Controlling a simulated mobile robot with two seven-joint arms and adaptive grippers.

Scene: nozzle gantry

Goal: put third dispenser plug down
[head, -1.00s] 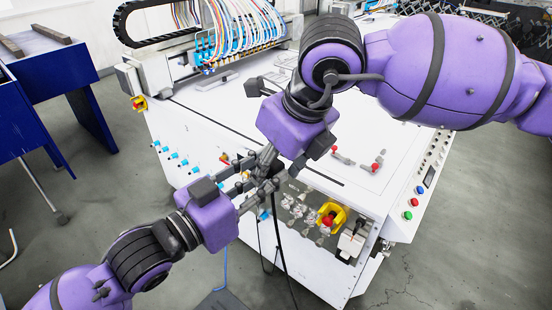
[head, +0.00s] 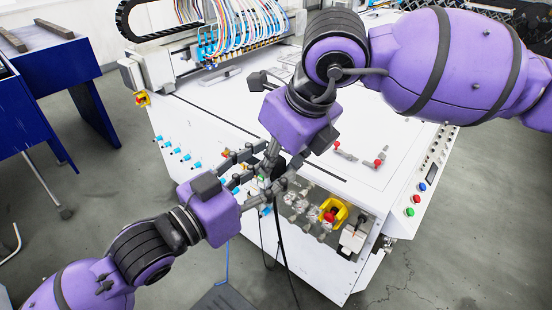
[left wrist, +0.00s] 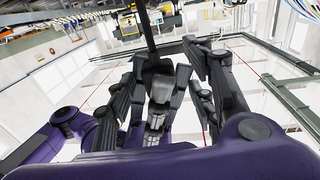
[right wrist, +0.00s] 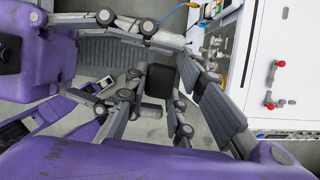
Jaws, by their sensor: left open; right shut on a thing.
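My right gripper (head: 272,165) reaches down over the front edge of the white machine and is shut on a dark plug. The plug shows as a dark block (right wrist: 159,80) between the fingers in the right wrist view. My left gripper (head: 250,180) comes in from the left with its fingers spread. Its fingers stand either side of a dark shape (left wrist: 157,75) in the left wrist view; I cannot tell whether they touch it. In the head view the crossing fingers hide most of the plug. Black cables (head: 280,245) hang below the grippers.
The white machine (head: 215,115) has a row of blue fittings (head: 176,151) along its front. Right of the grippers are several clear knobs (head: 300,207) and a red button on a yellow housing (head: 333,214). A blue table (head: 40,80) stands at left.

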